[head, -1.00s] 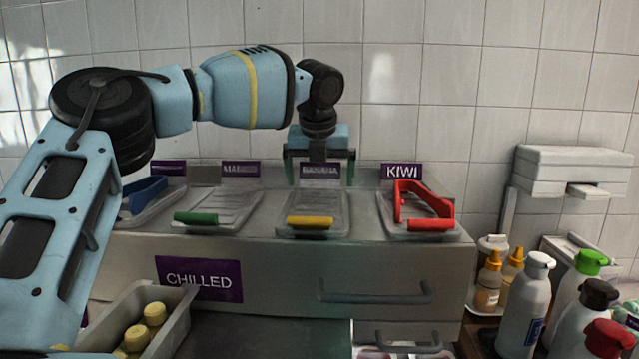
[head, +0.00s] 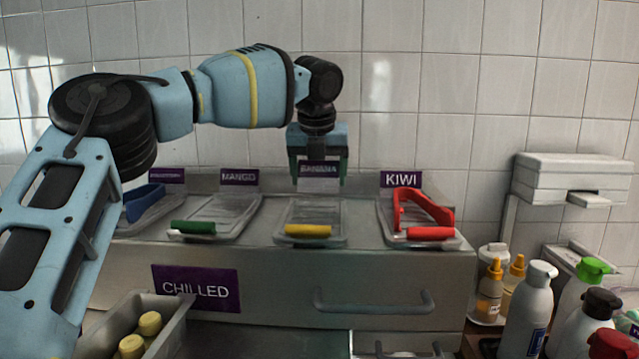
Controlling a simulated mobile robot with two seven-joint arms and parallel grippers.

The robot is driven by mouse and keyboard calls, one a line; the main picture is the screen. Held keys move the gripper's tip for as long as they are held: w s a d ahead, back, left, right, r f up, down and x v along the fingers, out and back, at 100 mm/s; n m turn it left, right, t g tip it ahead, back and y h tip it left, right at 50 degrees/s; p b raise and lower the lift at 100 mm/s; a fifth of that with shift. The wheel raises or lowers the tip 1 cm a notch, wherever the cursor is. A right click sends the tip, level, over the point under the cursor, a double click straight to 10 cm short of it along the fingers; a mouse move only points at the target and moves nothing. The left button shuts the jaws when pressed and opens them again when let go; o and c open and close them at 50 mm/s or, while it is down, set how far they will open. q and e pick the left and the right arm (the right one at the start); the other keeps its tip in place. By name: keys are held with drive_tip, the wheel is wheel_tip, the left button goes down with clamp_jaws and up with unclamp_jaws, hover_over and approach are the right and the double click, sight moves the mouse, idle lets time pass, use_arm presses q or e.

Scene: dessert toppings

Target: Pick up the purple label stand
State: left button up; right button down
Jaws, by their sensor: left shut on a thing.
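Several purple label stands stand along the back of the counter, behind the lidded topping containers. My left gripper (head: 318,172) is shut on the purple BANANA label stand (head: 318,169), with its fingers on either side of it, behind the yellow-handled container (head: 312,214). The purple MANGO stand (head: 239,178) is to its left, and the purple KIWI stand (head: 401,179) is to its right. Another purple stand (head: 167,175) at the far left is too small to read. My right gripper is not in view.
Containers with green (head: 194,227) and red (head: 430,233) handles flank the yellow one. Red tongs (head: 422,207) lie on the right container. A purple CHILLED sign (head: 196,288) is on the drawer front. Bottles (head: 527,305) crowd the lower right. A tiled wall is close behind.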

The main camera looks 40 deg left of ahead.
use_arm(q)
drive_tip(key=shift+r, duration=0.45)
drive_tip(key=shift+s+d+r, duration=0.2)
drive_tip(key=shift+s+r, duration=0.1)
drive_tip(key=shift+r, duration=0.1)
drive_tip(key=s+d, duration=0.2)
drive_tip(key=s, duration=0.2)
drive_tip(key=s+d+r, duration=0.1)
drive_tip(key=s+d, duration=0.2)
drive_tip(key=s, duration=0.2)
drive_tip(key=s+d, duration=0.2)
drive_tip(key=s, duration=0.2)
drive_tip(key=shift+s+d+r+b, duration=0.2)
drive_tip(key=shift+d+b, duration=0.05)
drive_tip(key=shift+b, duration=0.15)
drive_tip(key=s+r+t+p, duration=0.1)
drive_tip(key=s+r+p, duration=0.2)
drive_tip(key=r, duration=0.6)
drive_tip(key=shift+s+p, duration=0.4)
drive_tip(key=shift+s, duration=0.1)
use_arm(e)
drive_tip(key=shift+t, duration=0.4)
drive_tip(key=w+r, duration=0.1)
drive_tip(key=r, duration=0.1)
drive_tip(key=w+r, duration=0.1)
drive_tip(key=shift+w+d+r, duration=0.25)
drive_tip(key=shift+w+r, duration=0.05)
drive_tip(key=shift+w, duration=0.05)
use_arm(q)
drive_tip(key=shift+s, duration=0.1)
